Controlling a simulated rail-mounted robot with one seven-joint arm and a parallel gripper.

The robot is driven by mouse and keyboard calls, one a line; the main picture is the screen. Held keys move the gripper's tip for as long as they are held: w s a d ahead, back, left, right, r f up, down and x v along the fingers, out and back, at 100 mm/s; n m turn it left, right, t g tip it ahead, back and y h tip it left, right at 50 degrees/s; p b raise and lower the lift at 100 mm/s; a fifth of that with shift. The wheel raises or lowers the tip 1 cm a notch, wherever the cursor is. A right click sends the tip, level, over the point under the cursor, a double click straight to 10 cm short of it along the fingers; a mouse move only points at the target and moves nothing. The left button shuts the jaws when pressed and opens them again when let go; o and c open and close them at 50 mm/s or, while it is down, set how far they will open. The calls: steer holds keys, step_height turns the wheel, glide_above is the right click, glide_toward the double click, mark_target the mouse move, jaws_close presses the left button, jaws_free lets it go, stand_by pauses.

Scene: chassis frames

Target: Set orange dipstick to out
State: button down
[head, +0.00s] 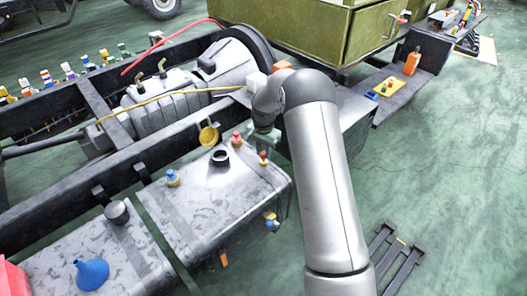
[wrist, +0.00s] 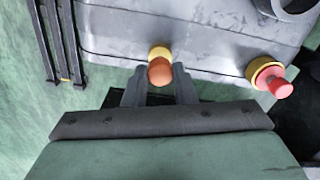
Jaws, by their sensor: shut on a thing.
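The orange dipstick (head: 263,157) stands at the right end of the grey tank's top (head: 215,200). In the wrist view its round orange knob (wrist: 160,73) is between the fingertips, with a yellow collar (wrist: 160,52) showing behind it. My gripper (wrist: 160,84) is shut on this knob, and in the head view my gripper (head: 264,142) comes down over it from above. The shaft is hidden, so I cannot tell how far the dipstick sits in the tank.
A red knob with a yellow collar (wrist: 270,78) stands close by on the tank. A blue knob (head: 172,176), an open filler neck (head: 220,158) and a raised yellow cap (head: 208,135) are on or near it. A blue funnel (head: 91,273) sits on the left tank.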

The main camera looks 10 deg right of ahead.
step_height(320, 180, up, 8)
steer(key=shift+f+p, duration=0.15)
steer(key=shift+p, duration=1.05)
steer(key=shift+f, duration=0.1)
steer(key=c, duration=1.2)
jaws_free()
step_height(320, 180, up, 17)
glide_above(264, 153)
steer(key=shift+a+r, duration=0.1)
steer(key=shift+r, duration=0.1)
